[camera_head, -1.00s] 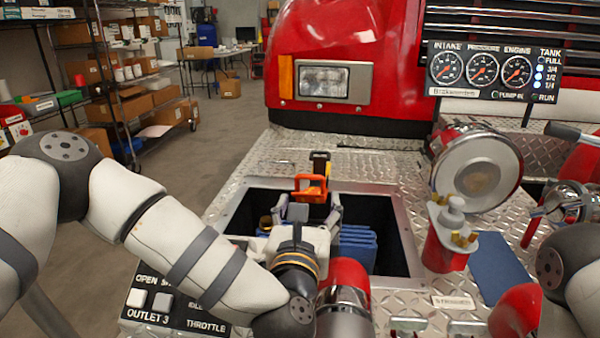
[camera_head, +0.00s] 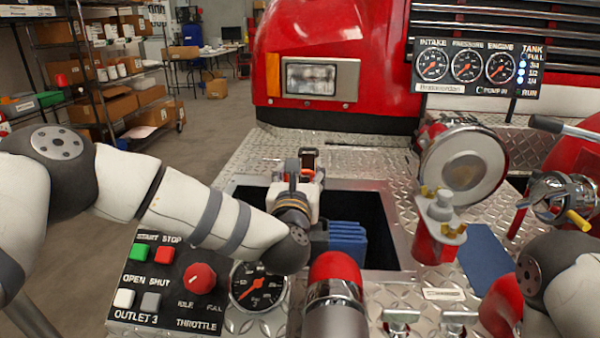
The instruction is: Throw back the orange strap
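The orange strap (camera_head: 308,158) shows only as a small orange and dark loop at the far edge of the open bin (camera_head: 388,205) in the bumper. Most of the strap is hidden behind my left gripper (camera_head: 297,176). My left gripper is over the back left of the bin, right in front of the strap. I see it from behind, so its fingertips are hidden. I cannot tell whether it touches the strap or is shut. Only part of my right arm shows at the lower right; its gripper is out of view.
Blue folded hose (camera_head: 346,243) lies in the bin. A round silver cap (camera_head: 463,170) on a red fitting stands to the right. A control panel (camera_head: 165,285) with buttons and a gauge (camera_head: 258,285) are at the front left. The bumper behind the bin is clear.

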